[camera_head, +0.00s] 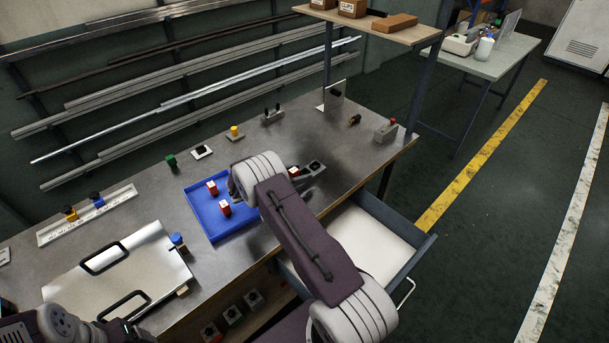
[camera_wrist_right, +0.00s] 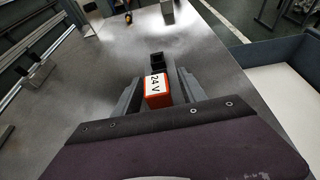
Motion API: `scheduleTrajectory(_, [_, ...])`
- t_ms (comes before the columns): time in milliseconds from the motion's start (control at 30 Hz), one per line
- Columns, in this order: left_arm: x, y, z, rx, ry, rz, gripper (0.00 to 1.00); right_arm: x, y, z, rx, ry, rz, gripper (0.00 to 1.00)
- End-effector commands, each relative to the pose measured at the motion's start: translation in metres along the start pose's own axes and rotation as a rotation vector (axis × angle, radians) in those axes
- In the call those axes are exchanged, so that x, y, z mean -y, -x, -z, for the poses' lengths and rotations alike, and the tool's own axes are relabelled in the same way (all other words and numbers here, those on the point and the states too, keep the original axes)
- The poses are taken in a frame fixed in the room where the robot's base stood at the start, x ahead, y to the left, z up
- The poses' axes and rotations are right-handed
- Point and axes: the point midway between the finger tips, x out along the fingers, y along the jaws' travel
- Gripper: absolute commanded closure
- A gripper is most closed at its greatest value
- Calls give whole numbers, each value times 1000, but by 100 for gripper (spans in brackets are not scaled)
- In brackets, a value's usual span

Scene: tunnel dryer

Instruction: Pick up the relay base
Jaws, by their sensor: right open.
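An orange-red block with a white "24 V" label (camera_wrist_right: 157,90) lies between the fingers of my right gripper (camera_wrist_right: 158,88) in the right wrist view. A black block (camera_wrist_right: 157,63), which looks like part of the relay base, sits just beyond it; I cannot tell whether the two are joined. In the head view my right gripper (camera_head: 306,176) is low over the bench, right of the blue tray, with the labelled block (camera_head: 293,170) beside it. Its jaws are open around the block. My left arm shows at the bottom left; its jaws are not clear.
The blue tray (camera_head: 190,205) holds two red-and-white blocks (camera_head: 212,187). An open drawer (camera_head: 428,245) juts from the bench front. A silver panel with black handles (camera_head: 150,255) lies at the left. Small fixtures line the back; clear metal surface (camera_head: 340,150) lies beyond my gripper.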

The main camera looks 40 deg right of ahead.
Motion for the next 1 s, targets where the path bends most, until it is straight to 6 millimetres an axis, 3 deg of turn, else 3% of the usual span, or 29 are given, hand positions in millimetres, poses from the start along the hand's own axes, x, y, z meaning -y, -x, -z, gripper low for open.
scheduleTrajectory(267, [0, 0, 0, 0, 0, 0, 20, 0, -7, 0, 0, 0, -2, 51])
scheduleTrajectory(433, [0, 0, 0, 0, 0, 0, 20, 0, -6, 0, 0, 0, -2, 95])
scheduleTrajectory(467, [0, 0, 0, 0, 0, 0, 20, 0, -6, 0, 0, 0, -1, 100])
scheduleTrajectory(833, [0, 0, 0, 0, 0, 0, 20, 0, -6, -2, 1, -1, -2, 100])
scheduleTrajectory(1000, [0, -1, 0, 0, 0, 0, 20, -1, -1, -14, 1, -2, -2, 100])
